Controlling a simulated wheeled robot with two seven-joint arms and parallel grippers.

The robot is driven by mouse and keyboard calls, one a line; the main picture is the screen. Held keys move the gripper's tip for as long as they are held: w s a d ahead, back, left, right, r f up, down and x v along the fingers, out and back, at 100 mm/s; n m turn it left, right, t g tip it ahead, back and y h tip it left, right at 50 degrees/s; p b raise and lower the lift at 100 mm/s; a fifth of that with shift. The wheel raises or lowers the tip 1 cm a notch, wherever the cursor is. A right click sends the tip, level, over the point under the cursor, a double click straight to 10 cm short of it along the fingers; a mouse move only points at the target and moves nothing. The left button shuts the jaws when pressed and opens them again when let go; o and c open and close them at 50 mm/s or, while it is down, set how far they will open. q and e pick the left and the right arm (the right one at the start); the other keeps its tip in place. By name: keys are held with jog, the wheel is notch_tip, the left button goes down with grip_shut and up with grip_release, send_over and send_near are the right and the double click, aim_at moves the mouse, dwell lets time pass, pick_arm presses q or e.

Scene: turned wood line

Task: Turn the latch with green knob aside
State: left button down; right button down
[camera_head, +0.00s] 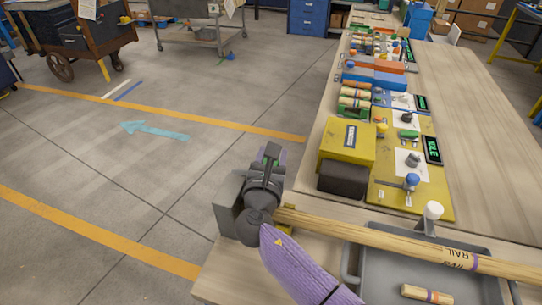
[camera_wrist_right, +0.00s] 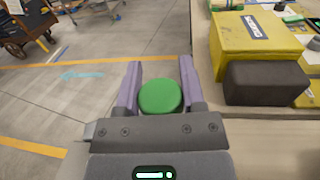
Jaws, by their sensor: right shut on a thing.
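The green knob (camera_wrist_right: 160,97) is round and sits between the two purple fingers of my right gripper (camera_wrist_right: 161,85) in the right wrist view. The fingers are closed on its sides. In the head view my right gripper (camera_head: 271,153) is beyond the near left corner of the bench, and its wrist hides most of the knob. The latch's body under the knob is hidden, so I cannot tell how far it is turned. My left gripper is not in view.
A wooden rail (camera_head: 370,236) marked RAIL crosses the bench's near end above a grey tray (camera_head: 370,280). A white knob (camera_head: 433,210) stands beside it. A yellow box (camera_head: 346,146) and dark block (camera_head: 343,179) are close to my gripper. The bench's right side is clear.

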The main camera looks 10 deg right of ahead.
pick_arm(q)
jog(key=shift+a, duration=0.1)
pick_arm(e)
jog(key=shift+h, duration=0.3)
jog(key=shift+c, duration=0.9)
grip_release()
